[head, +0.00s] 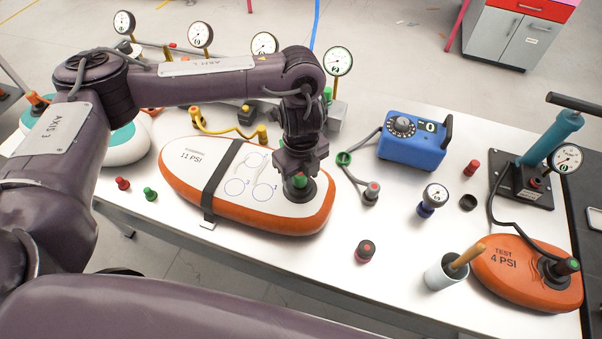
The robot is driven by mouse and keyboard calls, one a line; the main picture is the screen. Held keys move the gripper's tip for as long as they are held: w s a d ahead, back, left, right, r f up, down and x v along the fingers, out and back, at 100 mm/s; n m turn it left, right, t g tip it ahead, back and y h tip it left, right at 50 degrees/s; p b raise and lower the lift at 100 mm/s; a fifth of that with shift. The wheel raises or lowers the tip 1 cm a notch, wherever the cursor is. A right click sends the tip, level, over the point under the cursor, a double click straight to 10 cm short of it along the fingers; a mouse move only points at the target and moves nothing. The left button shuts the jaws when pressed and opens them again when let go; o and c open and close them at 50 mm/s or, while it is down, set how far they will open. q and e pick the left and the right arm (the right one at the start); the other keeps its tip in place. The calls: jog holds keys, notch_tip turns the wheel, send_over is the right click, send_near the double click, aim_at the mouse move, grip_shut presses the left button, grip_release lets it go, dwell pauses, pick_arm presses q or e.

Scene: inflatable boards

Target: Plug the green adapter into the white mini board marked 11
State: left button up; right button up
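The white mini board (205,165) with an orange rim, marked 11 PSI, lies on the table left of centre, with a dark strap across it. My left gripper (300,172) points down over the dark valve (299,192) at the board's right end. A green adapter (300,181) shows between its fingertips, right at the valve, and the fingers look closed on it. The fingers partly hide it, so I cannot tell how deep it sits. My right gripper is not in view.
Small red (122,183) and green (150,194) caps lie left. An orange 4 PSI board (510,277) and a cup (446,273) stand right.

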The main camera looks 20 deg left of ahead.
aim_at(301, 175)
pick_arm(q)
notch_tip(301, 175, up, 8)
jog(key=shift+f, duration=0.1)
dwell(0.6)
dwell(0.5)
